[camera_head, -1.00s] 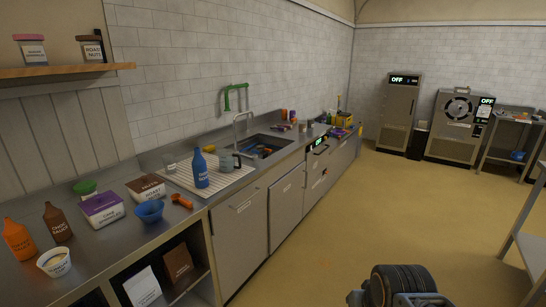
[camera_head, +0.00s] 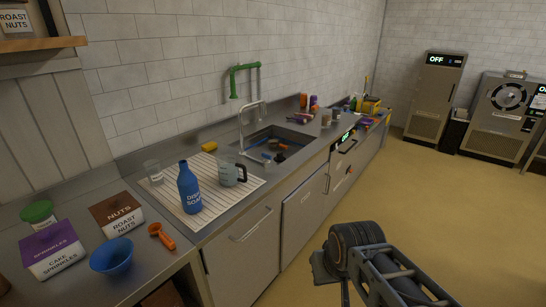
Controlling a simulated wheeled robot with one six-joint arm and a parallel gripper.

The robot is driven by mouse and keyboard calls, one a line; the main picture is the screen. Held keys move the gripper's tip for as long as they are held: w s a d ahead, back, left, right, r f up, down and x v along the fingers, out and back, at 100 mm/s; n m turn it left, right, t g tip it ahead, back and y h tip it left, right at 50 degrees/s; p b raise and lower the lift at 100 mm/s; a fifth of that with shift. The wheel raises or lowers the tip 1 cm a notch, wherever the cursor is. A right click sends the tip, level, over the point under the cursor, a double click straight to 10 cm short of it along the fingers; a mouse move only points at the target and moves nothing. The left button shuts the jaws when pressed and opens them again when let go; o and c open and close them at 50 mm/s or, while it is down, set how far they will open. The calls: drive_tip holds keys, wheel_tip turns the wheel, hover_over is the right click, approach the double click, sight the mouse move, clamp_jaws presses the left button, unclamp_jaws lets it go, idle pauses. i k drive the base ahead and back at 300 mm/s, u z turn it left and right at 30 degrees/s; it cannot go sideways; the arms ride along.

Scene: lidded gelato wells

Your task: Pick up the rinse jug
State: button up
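A clear grey measuring jug with a dark handle (camera_head: 228,175), which looks like the rinse jug, stands upright on the ribbed draining board (camera_head: 206,212) beside the sink. Its handle points right. The blue dish soap bottle (camera_head: 189,190) stands just left of it and close to it. Part of my arm shows at the lower right, in front of the counter and well apart from the jug. My gripper's fingers are not visible.
A clear glass (camera_head: 153,173) and a yellow sponge (camera_head: 209,146) are near the board. The sink (camera_head: 290,134) with a tall faucet (camera_head: 241,125) lies behind right. An orange scoop (camera_head: 162,237), blue bowl (camera_head: 112,257) and boxes are at front left. The floor to the right is clear.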

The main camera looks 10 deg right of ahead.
sight(228, 166)
drive_tip(key=u, duration=0.6)
drive_tip(key=i, duration=1.1)
drive_tip(key=u, duration=0.1)
